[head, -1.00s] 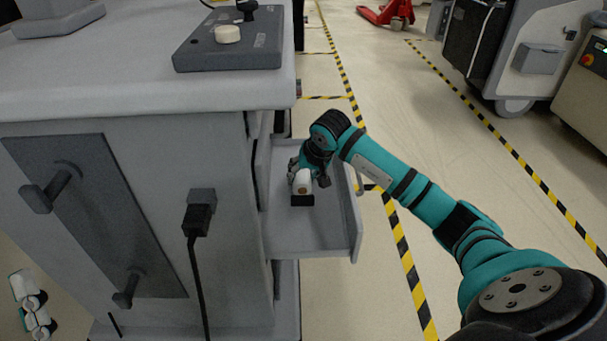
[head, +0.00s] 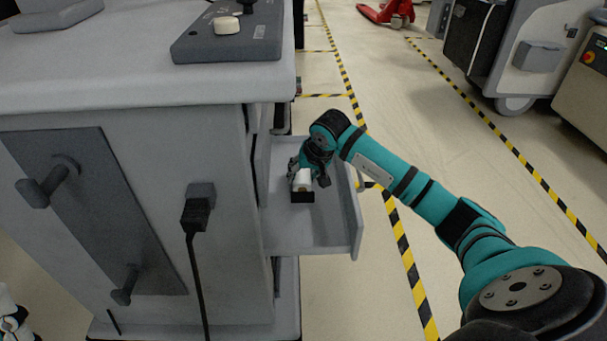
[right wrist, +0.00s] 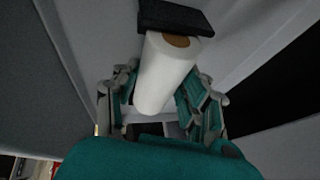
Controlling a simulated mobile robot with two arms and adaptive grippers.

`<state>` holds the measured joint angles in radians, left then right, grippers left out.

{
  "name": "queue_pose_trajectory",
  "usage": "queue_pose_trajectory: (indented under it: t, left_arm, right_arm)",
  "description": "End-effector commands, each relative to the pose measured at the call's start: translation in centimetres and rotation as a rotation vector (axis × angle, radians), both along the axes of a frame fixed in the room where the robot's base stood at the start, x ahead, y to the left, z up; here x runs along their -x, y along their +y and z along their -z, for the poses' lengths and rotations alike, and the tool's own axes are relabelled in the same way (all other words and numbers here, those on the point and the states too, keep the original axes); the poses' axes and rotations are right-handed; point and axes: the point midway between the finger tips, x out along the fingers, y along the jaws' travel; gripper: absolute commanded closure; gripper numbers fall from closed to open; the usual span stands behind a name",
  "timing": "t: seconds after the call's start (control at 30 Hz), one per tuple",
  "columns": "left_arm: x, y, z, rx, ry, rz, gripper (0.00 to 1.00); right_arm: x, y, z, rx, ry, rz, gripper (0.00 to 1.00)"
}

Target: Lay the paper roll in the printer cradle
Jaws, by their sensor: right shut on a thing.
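The white paper roll (head: 303,177) with a brown core is in my right gripper (head: 310,178), inside the open drawer (head: 335,225). The roll also shows in the right wrist view (right wrist: 164,78), where my right gripper's fingers (right wrist: 160,95) are shut on it from both sides. The black cradle (head: 302,197) is at the roll's near end, and its front edge partly covers the core. It also shows in the right wrist view (right wrist: 175,16). Whether the roll touches the cradle's bottom is hidden. Part of my left gripper (head: 12,315) shows at the lower left edge.
The grey cabinet (head: 120,150) stands left of the drawer, with a dark handled panel (head: 90,215) and a plugged cable (head: 198,215). A control box (head: 228,35) is on its top. The floor right of the drawer is clear, with striped tape.

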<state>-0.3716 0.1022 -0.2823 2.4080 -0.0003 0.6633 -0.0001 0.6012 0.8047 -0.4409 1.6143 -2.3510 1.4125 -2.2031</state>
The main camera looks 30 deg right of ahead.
Motion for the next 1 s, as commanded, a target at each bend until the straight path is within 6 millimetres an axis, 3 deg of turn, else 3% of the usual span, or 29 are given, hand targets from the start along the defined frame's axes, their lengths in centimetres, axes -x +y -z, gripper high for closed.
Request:
queue_pose_trajectory:
  t: [0.2,0.23,0.4,0.77,1.0]
  left_arm:
    - [0.0,0.0,0.0,0.0,0.0,0.0,0.46]
    - [0.0,0.0,0.0,0.0,0.0,0.0,0.46]
    - [0.0,0.0,0.0,0.0,0.0,0.0,0.46]
    - [0.0,0.0,0.1,0.002,0.004,0.002,0.46]
    - [0.0,0.0,0.0,0.001,0.002,0.001,0.46]
  right_arm:
    - [0.0,0.0,-0.1,0.0,-0.001,0.0,0.94]
    - [0.0,0.0,-0.1,0.0,-0.001,0.0,0.53]
    - [0.0,0.0,-0.1,0.001,-0.001,0.0,0.31]
    - [0.2,-0.1,-0.5,0.001,-0.001,0.0,0.3]
    - [2.0,-0.1,-4.3,0.004,-0.005,-0.001,0.3]
